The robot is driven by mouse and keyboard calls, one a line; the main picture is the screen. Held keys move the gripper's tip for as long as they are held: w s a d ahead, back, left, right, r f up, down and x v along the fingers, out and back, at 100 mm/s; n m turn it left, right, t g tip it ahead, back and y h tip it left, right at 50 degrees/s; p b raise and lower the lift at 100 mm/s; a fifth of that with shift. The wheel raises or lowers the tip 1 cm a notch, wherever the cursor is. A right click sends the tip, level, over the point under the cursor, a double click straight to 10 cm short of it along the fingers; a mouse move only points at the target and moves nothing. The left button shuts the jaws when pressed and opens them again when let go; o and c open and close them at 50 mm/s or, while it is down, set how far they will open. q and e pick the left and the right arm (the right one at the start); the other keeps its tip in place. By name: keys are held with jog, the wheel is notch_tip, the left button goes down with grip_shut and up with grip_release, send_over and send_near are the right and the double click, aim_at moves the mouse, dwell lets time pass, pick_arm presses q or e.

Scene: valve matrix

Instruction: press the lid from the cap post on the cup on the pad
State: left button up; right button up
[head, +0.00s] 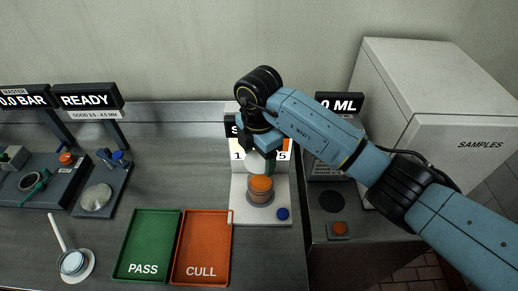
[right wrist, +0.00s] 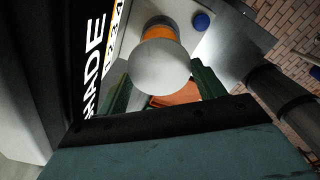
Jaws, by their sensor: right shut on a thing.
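The cup (head: 261,184), showing orange, stands upright on the round grey pad (head: 261,200) of a white station. The pale round lid (head: 254,161) is just above and behind the cup in the head view. My right gripper (head: 260,163) is shut on the lid, its jaws pointing down above the cup. In the right wrist view the lid (right wrist: 158,67) covers part of the orange cup (right wrist: 160,32), with the green fingers (right wrist: 165,92) close to its edge. I cannot tell whether lid and cup touch. My left gripper is not in view.
The white station base (head: 241,211) has a blue button (head: 283,213) at its front right. A green PASS tray (head: 148,240) and an orange CULL tray (head: 203,240) lie to its left. A dark scale-like unit (head: 332,201) and the SAMPLES box (head: 430,95) are at right.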

aim_at(259, 162)
jog(key=shift+f, duration=0.25)
jog(key=shift+s+d+f+b, duration=0.1)
jog(key=shift+s+f+b, duration=0.05)
jog(key=shift+f+b, duration=0.4)
notch_tip(259, 162, down, 2)
jog(key=shift+f+b, duration=0.1)
jog(key=shift+b, duration=0.75)
jog(key=shift+f+b, duration=0.25)
jog(key=shift+b, duration=0.05)
jog(key=shift+f+b, duration=0.4)
jog(key=shift+f, duration=0.6)
pick_arm(q)
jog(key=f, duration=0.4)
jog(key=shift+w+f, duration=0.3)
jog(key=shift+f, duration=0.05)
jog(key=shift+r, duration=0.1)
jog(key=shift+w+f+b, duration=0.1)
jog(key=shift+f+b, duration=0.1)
jog(key=shift+b, duration=0.15)
pick_arm(e)
jog(key=shift+f, duration=0.3)
